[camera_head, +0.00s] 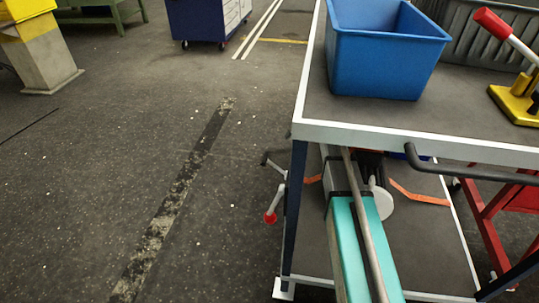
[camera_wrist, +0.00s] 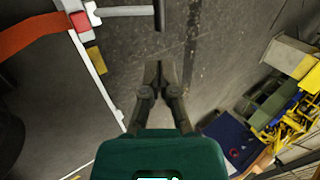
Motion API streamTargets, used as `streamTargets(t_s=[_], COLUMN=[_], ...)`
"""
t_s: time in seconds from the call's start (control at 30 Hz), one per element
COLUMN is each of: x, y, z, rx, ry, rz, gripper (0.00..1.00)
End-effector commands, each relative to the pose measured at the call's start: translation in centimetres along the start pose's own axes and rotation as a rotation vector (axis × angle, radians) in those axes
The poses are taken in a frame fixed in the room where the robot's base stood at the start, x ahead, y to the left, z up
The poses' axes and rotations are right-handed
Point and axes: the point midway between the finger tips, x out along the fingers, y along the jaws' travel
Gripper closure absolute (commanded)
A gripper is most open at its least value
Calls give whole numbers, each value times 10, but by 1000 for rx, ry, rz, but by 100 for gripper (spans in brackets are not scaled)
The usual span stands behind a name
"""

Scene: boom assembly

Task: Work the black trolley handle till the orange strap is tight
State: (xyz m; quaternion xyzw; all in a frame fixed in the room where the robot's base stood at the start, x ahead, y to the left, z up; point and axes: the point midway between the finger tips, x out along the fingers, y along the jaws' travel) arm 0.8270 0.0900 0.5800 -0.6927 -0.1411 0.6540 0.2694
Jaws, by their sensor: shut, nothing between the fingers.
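In the wrist view, the black handle (camera_wrist: 159,15) sits at the end of a grey bar at the top edge, partly cut off. The bar runs left to a red and white fitting (camera_wrist: 82,18) on the trolley's pale edge. The orange strap (camera_wrist: 35,35) reaches this fitting from the left. I cannot tell how tight it is. My gripper (camera_wrist: 159,72) is shut and empty, with its fingertips below the handle in the picture, apart from it. In the head view, the handle (camera_head: 265,158) looks small beside the trolley's left leg; the strap (camera_head: 420,197) shows above the lower shelf.
A blue crate (camera_head: 385,55) and a yellow tool with a red-tipped lever (camera_head: 520,95) stand on the trolley top (camera_head: 350,115). A red-knobbed lever (camera_head: 270,216) hangs at the trolley's left side. A dark push bar (camera_head: 470,172) crosses the near edge.

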Motion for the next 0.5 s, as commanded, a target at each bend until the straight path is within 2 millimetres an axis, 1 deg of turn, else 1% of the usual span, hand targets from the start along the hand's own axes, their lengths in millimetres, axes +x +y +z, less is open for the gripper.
streamTargets(t_s=[0.33, 0.5], x=[0, 6], y=[1, 2], z=[0, 0], rx=[0, 0], ry=[1, 1], rz=[1, 2], gripper=[100, 100])
